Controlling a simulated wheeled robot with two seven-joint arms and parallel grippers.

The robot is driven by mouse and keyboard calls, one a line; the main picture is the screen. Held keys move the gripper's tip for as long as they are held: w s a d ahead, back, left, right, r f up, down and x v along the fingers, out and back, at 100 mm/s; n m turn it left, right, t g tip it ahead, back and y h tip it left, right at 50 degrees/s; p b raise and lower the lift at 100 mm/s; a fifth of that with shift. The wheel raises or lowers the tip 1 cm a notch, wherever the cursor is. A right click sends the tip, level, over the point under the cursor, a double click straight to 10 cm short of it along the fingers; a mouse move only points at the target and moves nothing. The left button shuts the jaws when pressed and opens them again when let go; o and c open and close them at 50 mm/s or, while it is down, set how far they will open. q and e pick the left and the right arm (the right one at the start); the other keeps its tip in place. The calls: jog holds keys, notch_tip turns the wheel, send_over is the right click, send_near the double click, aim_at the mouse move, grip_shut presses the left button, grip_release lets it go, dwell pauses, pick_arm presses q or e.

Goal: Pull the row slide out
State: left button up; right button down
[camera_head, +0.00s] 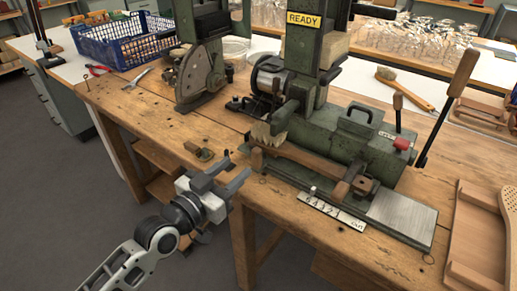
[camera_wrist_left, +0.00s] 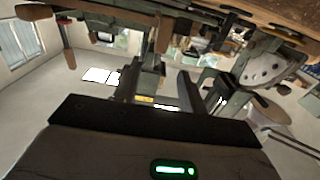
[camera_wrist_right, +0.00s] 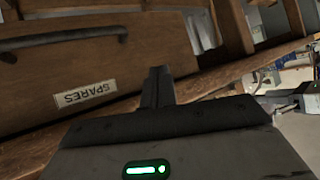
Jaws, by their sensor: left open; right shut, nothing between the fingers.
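The green tufting machine (camera_head: 340,140) stands on the wooden bench, with a yellow READY sign (camera_head: 303,19) on its column. At its front edge is a numbered scale plate (camera_head: 331,213) marked OUT at its right end. A small pale knob (camera_head: 312,190) sits by the plate; I cannot tell for sure which part is the row slide. A wooden bar (camera_head: 303,157) lies along the machine's front. My left gripper (camera_head: 236,170) is open and empty, in front of the bench edge, left of the machine and apart from it. My right gripper (camera_wrist_right: 158,88) is shut and empty, beside a wooden drawer labelled SPARES (camera_wrist_right: 85,94).
A second green machine part with a quadrant (camera_head: 197,76) stands behind left. A long lever (camera_head: 449,105) rises at the machine's right, near a wooden tray (camera_head: 466,235).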

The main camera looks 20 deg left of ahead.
aim_at(254, 152)
pick_arm(q)
jog(key=x, duration=0.9)
jog(key=shift+f, duration=0.1)
